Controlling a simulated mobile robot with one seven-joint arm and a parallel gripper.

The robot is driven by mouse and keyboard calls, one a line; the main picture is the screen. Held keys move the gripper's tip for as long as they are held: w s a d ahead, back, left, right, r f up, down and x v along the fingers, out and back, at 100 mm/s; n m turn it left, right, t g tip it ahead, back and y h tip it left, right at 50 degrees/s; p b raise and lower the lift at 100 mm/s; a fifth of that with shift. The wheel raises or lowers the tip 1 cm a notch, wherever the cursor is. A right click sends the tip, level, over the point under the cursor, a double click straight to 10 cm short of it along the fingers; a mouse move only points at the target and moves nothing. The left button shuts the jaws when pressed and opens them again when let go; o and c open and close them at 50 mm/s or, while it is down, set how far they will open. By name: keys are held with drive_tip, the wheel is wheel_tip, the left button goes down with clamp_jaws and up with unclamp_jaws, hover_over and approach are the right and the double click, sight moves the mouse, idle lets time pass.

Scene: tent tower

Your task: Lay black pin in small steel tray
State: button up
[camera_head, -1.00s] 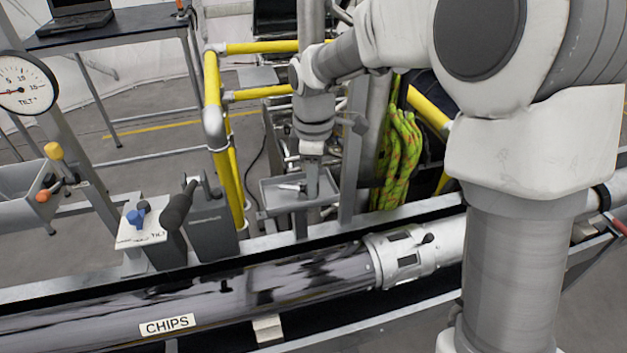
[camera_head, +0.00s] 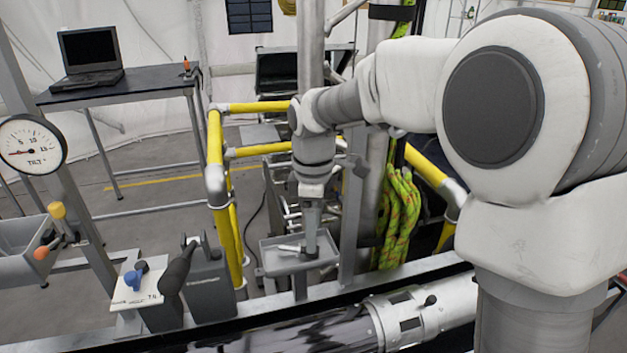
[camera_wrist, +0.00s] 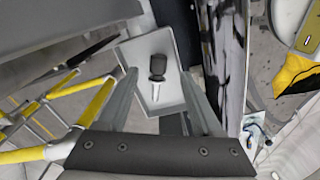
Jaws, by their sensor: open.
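The pin, with a black knob and a bright metal shank, lies in the small steel tray in the wrist view (camera_wrist: 157,69). The shank shows as a small light bar in the head view (camera_head: 288,248). The shallow grey tray (camera_head: 275,265) is fixed beside the frame; its floor also shows in the wrist view (camera_wrist: 141,48). My gripper (camera_head: 311,252) points down over the tray.
A steel post (camera_head: 355,210) and a hanging green rope (camera_head: 400,215) stand close right of the tray. Yellow rails (camera_head: 228,190) are behind and left. A grey box with a black-handled lever (camera_head: 178,268) and a large pipe (camera_head: 320,330) lie in front.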

wheel_tip(320, 180, up, 13)
drive_tip(key=p, duration=0.1)
drive_tip(key=shift+w, duration=0.2)
drive_tip(key=shift+d, duration=0.1)
drive_tip(key=s+d+f+m+t, duration=0.2)
drive_tip(key=s+d+m, duration=0.6)
drive_tip(key=s, duration=0.2)
drive_tip(key=s+d+f+m+t, duration=0.2)
drive_tip(key=s+d+m+t, duration=0.1)
drive_tip(key=s+d+m, duration=0.4)
drive_tip(key=s+m, duration=0.2)
drive_tip(key=s, duration=0.1)
drive_tip(key=shift+s+d+t, duration=0.3)
drive_tip(key=shift+d, duration=0.1)
drive_tip(key=shift+c, duration=1.4)
